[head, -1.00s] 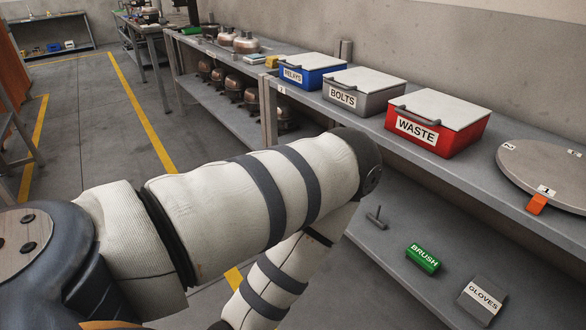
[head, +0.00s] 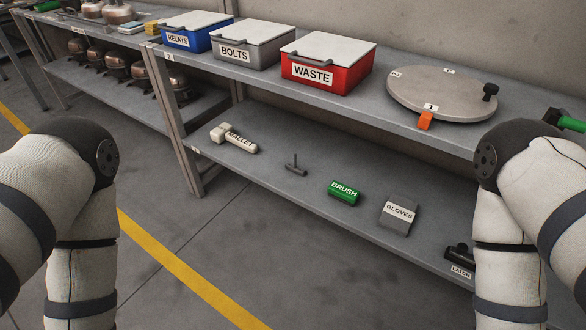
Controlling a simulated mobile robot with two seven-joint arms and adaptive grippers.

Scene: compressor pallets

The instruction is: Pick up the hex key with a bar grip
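The hex key with a bar grip (head: 296,166) is a small dark grey T-shaped tool on the lower shelf (head: 262,176). It stands between the white mallet (head: 234,138) and the green brush (head: 344,192), apart from both. My left and right arms show at the two sides of the head view, bent downward. Both grippers are below the picture and cannot be seen. Neither arm covers the hex key.
On the upper shelf stand the blue RELAYS box (head: 195,30), grey BOLTS box (head: 250,43), red WASTE box (head: 327,63) and a round turntable (head: 440,95) with an orange clip. Gloves (head: 398,214) and a latch (head: 460,256) lie on the lower shelf. The upper shelf overhangs it.

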